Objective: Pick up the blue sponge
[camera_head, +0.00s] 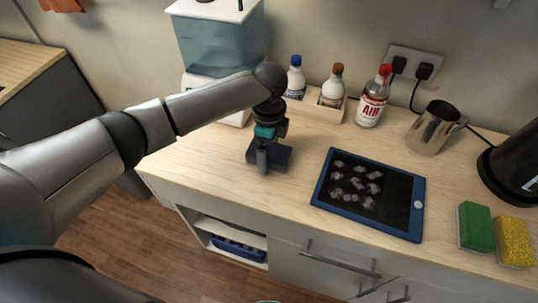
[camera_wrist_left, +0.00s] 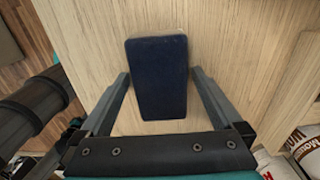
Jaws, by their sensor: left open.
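The dark blue sponge (camera_head: 282,157) lies on the wooden counter, left of the tablet, partly hidden behind my left gripper in the head view. My left gripper (camera_head: 264,167) points down over it. In the left wrist view, the sponge (camera_wrist_left: 158,70) lies between the two spread fingers of my left gripper (camera_wrist_left: 161,76), with a narrow gap of bare wood on each side. The gripper is open and holds nothing.
A blue-framed tablet (camera_head: 370,193) lies right of the sponge. Bottles (camera_head: 332,90) in a wooden tray, an air can (camera_head: 372,98) and a metal pitcher (camera_head: 432,128) stand behind. A green sponge (camera_head: 475,226) and a yellow sponge (camera_head: 514,242) are at far right. The counter's front edge is close.

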